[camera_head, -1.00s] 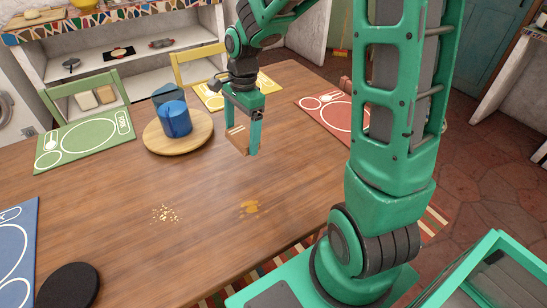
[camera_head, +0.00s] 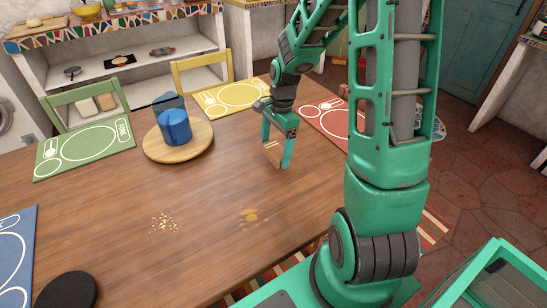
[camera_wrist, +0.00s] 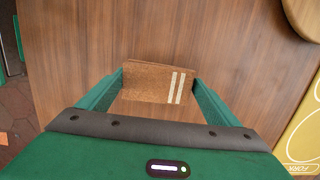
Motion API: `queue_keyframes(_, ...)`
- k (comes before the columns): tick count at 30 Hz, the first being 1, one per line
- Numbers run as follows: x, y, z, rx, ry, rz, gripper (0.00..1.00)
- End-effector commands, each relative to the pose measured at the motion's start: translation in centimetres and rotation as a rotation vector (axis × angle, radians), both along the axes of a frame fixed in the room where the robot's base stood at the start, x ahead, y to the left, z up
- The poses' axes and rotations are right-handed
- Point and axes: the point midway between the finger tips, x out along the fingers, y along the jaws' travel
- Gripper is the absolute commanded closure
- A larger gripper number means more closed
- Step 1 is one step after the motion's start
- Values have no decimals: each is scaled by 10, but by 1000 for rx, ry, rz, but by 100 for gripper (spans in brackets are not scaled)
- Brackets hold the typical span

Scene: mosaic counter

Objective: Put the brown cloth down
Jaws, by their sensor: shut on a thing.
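The brown cloth (camera_wrist: 148,83) is a folded brown piece with two white stripes. In the wrist view it sits between my gripper's two green fingers, with the wooden table behind it. In the head view the brown cloth (camera_head: 272,152) shows as a small brown patch between the fingers. My gripper (camera_head: 276,158) is shut on the cloth and points down over the table, left of the red placemat. The gap between cloth and table is hard to judge. The wooden table (camera_head: 110,215) lies beneath.
A round wooden board (camera_head: 152,150) with a blue pitcher (camera_head: 175,128) stands left of my gripper. Crumbs (camera_head: 165,223) and a yellowish spill (camera_head: 249,216) lie on the table. Green (camera_head: 115,147), yellow (camera_head: 232,95), red (camera_head: 325,122) and blue (camera_head: 18,250) placemats line the edges. A black disc (camera_head: 66,287) lies front left.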

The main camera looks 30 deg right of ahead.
Motion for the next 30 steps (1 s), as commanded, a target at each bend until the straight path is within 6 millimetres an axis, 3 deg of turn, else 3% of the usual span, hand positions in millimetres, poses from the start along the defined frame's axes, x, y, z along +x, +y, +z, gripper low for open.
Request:
queue_keyframes(10,0,0,-38,1,2,-1,36)
queue_keyframes(26,0,0,-47,0,1,0,36)
queue_keyframes(27,0,0,-48,0,1,1,12)
queue_keyframes(29,0,1,-48,0,1,1,0)
queue_keyframes(30,-1,1,-48,0,3,0,0)
